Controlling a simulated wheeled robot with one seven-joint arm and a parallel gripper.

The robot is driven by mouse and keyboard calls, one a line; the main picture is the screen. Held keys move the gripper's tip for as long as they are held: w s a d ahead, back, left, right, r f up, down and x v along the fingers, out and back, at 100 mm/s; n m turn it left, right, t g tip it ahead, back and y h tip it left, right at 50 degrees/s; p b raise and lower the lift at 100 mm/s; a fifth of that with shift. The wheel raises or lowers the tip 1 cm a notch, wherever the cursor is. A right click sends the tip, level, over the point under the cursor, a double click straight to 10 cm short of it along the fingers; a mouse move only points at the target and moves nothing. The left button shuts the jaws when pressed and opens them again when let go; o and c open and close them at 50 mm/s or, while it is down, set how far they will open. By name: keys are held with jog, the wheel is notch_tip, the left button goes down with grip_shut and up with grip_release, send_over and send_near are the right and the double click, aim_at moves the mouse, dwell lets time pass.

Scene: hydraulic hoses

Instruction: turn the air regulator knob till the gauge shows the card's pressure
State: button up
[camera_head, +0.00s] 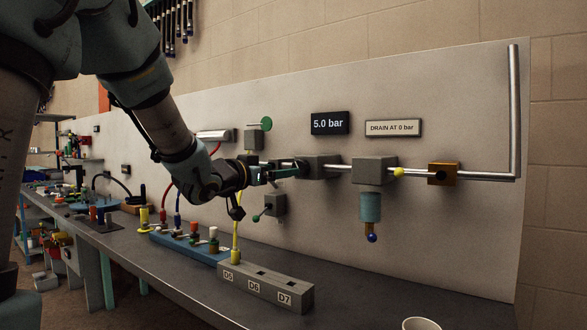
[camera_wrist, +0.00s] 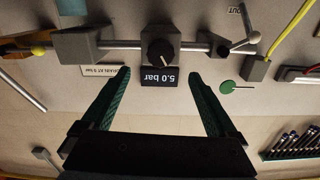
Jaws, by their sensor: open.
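The regulator knob (camera_wrist: 160,52) is black and round with a pale mark, on a grey block (camera_head: 322,166) along the wall pipe. My gripper (camera_head: 297,170) is open in front of the block. In the wrist view its green fingers (camera_wrist: 159,73) are spread wide, with the knob beyond and between the tips, apparently untouched.
A sign (camera_head: 394,128) reads "DRAIN AT 0 bar". Below it, a grey block (camera_head: 374,171) carries a blue-green bowl (camera_head: 370,207). A green disc (camera_head: 266,124) stands out left of the card. The bench holds a grey socket block (camera_head: 265,285) and a white cup (camera_head: 421,323).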

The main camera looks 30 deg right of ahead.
aim_at(301, 168)
jog(key=p+x, duration=0.1)
jog(key=x, duration=0.7)
jog(key=shift+w+d+p, duration=0.15)
jog(key=shift+p, duration=0.25)
jog(key=shift+f, duration=0.1)
jog(key=shift+c, duration=0.4)
jog(key=c, duration=1.3)
jog(key=shift+f+b, duration=0.1)
jog(key=shift+b, duration=0.3)
jog(key=shift+m+b, duration=2.8)
jog(key=shift+b, duration=0.15)
